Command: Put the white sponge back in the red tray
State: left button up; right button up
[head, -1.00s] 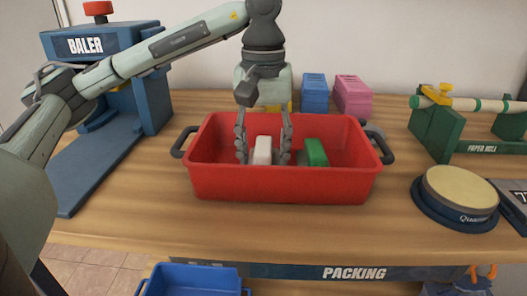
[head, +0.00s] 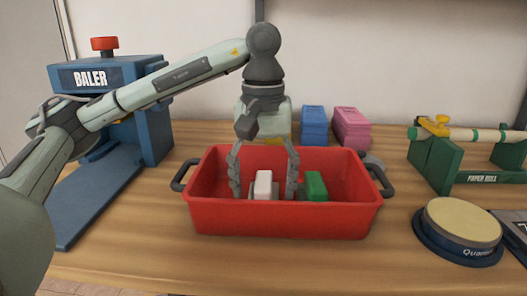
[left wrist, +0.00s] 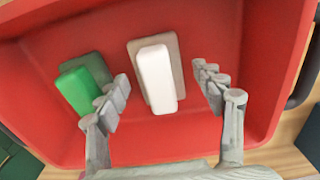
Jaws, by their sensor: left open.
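The red tray (head: 285,220) stands on the wooden table. The white sponge (head: 263,184) is inside the tray, left of the middle; in the left wrist view the white sponge (left wrist: 156,78) lies on a beige base. A green sponge (head: 315,186) lies in the tray to its right, on a darker green base (left wrist: 95,66). My left gripper (head: 263,190) reaches down into the tray with its fingers spread wide on either side of the white sponge, apart from it. In the left wrist view the open fingers (left wrist: 168,100) also show a gap on both sides. My right gripper is not seen.
A blue baler (head: 110,110) stands at the left. Blue (head: 314,126) and pink (head: 351,128) blocks stand behind the tray. A green paper roll holder (head: 470,155) and a round scale (head: 460,225) are at the right. The table in front of the tray is clear.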

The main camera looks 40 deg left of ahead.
aim_at(264, 179)
pick_arm(q)
notch_tip(264, 179, up, 4)
jog(key=shift+w+r+p, duration=0.1)
jog(key=shift+r+p, duration=0.1)
jog(key=shift+p, duration=0.2)
notch_tip(264, 179, up, 7)
jog(key=p, duration=0.2)
jog(key=shift+r+p, duration=0.2)
jog(key=shift+p, duration=0.2)
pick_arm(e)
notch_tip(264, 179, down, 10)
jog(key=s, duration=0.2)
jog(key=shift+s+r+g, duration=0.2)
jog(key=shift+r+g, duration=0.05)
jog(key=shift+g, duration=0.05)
